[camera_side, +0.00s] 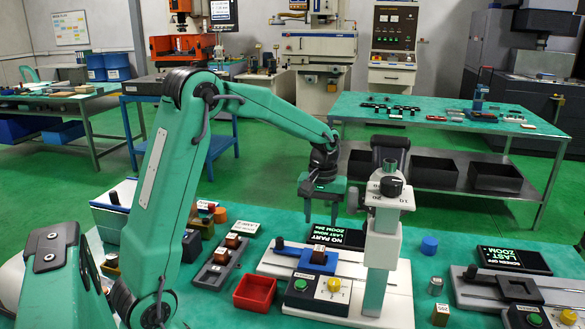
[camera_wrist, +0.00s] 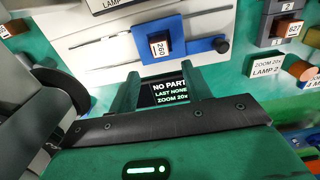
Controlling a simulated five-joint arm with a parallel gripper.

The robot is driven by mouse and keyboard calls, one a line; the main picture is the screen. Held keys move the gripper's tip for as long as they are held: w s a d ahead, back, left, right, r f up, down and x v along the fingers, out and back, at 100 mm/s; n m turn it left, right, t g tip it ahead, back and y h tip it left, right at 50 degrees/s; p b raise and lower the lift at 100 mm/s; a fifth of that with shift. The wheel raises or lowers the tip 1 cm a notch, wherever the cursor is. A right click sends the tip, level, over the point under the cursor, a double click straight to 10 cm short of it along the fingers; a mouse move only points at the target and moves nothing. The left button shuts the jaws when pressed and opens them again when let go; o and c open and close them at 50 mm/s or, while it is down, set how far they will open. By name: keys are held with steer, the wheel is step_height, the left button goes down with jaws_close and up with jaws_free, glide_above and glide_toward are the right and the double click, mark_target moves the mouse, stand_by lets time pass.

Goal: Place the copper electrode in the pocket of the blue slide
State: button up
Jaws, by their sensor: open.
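The blue slide (camera_side: 327,267) sits on the light stage at centre; the wrist view also shows it (camera_wrist: 198,46) at the top, with a black knob. A small dark-brown block (camera_side: 318,257) stands in its middle, and in the wrist view its label (camera_wrist: 160,48) reads 260. It looks seated in the pocket, but the pocket's inside is hidden. I cannot tell for sure that this is the copper electrode. My gripper (camera_side: 321,221) is open and empty, raised above and behind the slide. Its fingers (camera_wrist: 161,88) frame the display.
A grey rack (camera_side: 213,267) holds two brown-topped blocks left of the stage. A red tray (camera_side: 255,292) is in front of it. A white microscope-like column (camera_side: 381,250) stands close right of the slide. A display (camera_side: 339,237) behind the slide reads NO PART.

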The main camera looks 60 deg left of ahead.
steer(key=shift+r, duration=1.7)
steer(key=s+d+r+m+t, duration=0.2)
steer(key=s+d, duration=0.4)
steer(key=s, duration=0.4)
steer(key=s+d+r+m+t, duration=0.3)
steer(key=s+d+m, duration=0.3)
steer(key=s, duration=0.4)
steer(key=shift+s+r+m+t, duration=0.3)
steer(key=shift+s+r+m, duration=0.1)
steer(key=shift+r+m, duration=0.1)
